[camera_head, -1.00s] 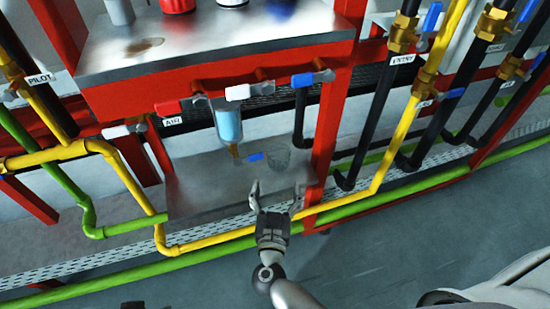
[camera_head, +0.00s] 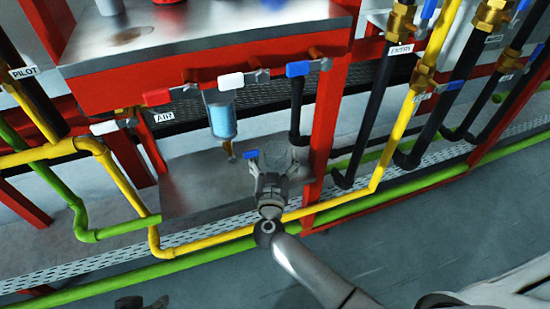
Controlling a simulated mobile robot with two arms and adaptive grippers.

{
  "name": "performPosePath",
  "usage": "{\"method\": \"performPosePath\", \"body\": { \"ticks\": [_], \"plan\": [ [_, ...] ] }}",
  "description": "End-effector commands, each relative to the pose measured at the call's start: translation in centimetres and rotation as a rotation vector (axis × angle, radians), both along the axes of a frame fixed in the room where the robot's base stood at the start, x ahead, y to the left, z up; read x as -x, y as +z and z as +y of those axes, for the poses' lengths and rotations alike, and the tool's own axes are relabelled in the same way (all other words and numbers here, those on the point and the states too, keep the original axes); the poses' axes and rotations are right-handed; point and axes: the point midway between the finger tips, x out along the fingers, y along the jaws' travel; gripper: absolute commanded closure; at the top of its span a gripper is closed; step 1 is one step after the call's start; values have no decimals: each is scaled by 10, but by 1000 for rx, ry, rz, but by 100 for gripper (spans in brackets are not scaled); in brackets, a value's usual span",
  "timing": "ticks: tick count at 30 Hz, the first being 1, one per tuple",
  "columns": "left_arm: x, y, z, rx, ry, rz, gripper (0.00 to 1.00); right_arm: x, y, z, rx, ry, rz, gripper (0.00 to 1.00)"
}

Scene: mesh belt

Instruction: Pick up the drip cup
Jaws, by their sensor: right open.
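The drip cup (camera_head: 278,157), a small clear grey cup, stands on the grey metal shelf (camera_head: 200,185) below the red frame. It is faint and partly covered by my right gripper. My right gripper (camera_head: 276,162) is open, with its fingers reaching around the cup from the front, one on each side. I cannot tell whether they touch it. A small part of my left gripper (camera_head: 135,303) shows at the bottom edge; its jaws cannot be made out.
A blue-bodied filter bowl (camera_head: 222,120) hangs left of the cup, with a small blue-handled drain valve (camera_head: 250,155) close to my left finger. A red post (camera_head: 325,130) stands just right. Yellow pipe (camera_head: 210,238) and green pipe (camera_head: 180,268) run low in front.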

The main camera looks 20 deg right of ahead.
Motion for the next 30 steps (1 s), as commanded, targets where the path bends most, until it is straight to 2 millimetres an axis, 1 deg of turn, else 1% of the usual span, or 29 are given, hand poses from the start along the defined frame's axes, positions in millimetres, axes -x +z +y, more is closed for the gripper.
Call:
{"method": "performPosePath", "body": {
  "ticks": [4,5,12,15,26,29,30],
  "plan": [
    [0,0,0,0,0,0,60,0,0,0,0,0,0,19],
    [0,0,0,0,0,0,60,0,0,0,0,0,0,21],
    [0,0,0,0,0,1,60,0,0,0,0,0,0,52],
    [0,0,0,0,0,1,60,0,0,0,0,0,0,63],
    [2,2,1,-2,2,10,60,0,3,0,-1,0,-1,63],
    [7,3,2,-6,2,33,60,0,8,0,-1,0,-1,63],
    [14,2,4,-12,5,62,60,0,10,0,-2,1,-2,63]
  ]
}}
